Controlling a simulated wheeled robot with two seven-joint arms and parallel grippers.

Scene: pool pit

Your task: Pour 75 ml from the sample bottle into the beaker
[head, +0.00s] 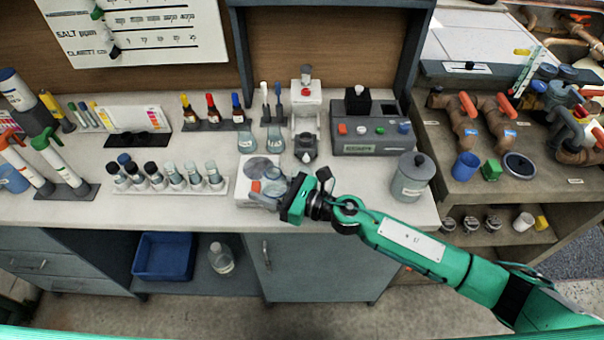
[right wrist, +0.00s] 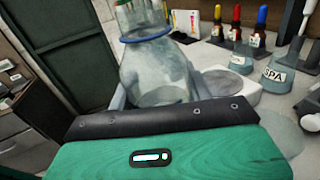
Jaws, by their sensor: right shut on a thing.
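My right gripper (head: 283,203) is shut on a clear glass bottle (head: 272,186) at the front of the bench. In the right wrist view the bottle (right wrist: 157,75) has a blue ring at its neck and looks roughly upright; its lower part is hidden by the gripper. I take it as the sample bottle; no label is readable. Two blue-tinted glass vessels stand behind, one left (head: 246,143) and one right (head: 275,141). In the wrist view one is labelled SPA (right wrist: 277,76). I cannot tell which vessel is the beaker. My left gripper is not in view.
A white plate with a grey disc (head: 257,165) lies by the held bottle. A rack of vials (head: 165,188) stands left, dropper bottles (head: 211,124) behind. A grey meter box (head: 372,138) and lidded grey canister (head: 411,178) stand right. The bench front edge is close.

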